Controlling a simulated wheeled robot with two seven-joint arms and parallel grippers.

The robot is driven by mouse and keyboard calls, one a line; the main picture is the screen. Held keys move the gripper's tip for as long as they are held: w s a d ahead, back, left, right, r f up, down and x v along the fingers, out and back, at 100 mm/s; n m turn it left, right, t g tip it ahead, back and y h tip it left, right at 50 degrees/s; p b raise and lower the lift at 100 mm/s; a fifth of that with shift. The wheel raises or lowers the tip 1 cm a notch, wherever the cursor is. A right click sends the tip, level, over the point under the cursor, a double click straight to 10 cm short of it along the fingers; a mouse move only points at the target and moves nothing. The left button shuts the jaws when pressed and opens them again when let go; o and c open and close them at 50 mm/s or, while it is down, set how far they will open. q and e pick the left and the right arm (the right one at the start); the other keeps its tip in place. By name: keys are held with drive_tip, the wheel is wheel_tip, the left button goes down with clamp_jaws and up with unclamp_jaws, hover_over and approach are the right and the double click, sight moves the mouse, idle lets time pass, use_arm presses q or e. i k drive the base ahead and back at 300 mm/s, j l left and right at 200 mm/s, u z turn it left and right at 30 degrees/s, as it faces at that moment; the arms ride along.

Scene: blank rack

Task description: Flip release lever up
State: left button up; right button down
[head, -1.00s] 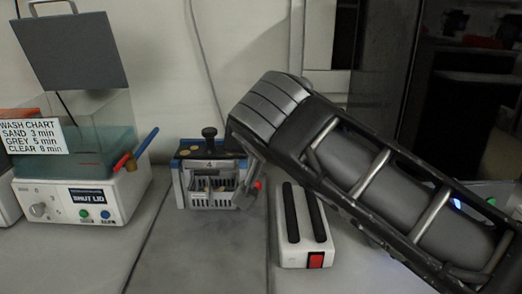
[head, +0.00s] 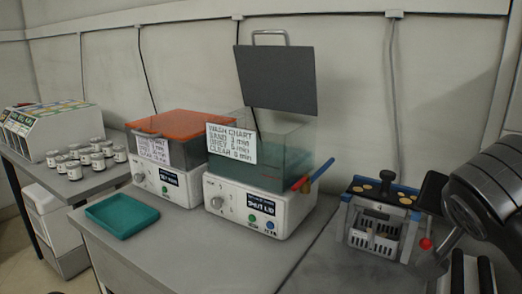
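A small blue-and-white rack fixture (head: 349,238) stands at the right of the head view, with a black knob on top, tan round discs and a white slotted basket in front. A lever with a red ball end (head: 426,243) sits low at its right side; it looks to be the release lever, though its arm is mostly hidden. My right gripper (head: 430,225) comes in from the right edge. Its two fingers are apart, one above and one below the red ball. I cannot tell whether either touches it. My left gripper is not in view.
Two wash tanks stand left of the fixture: one with an orange lid (head: 185,124), one with its grey lid (head: 275,78) raised and red and blue handles (head: 318,174) sticking out. A teal tray (head: 122,215) and several jars (head: 92,158) are further left.

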sight(429, 224)
drive_tip(key=k+j, duration=0.75)
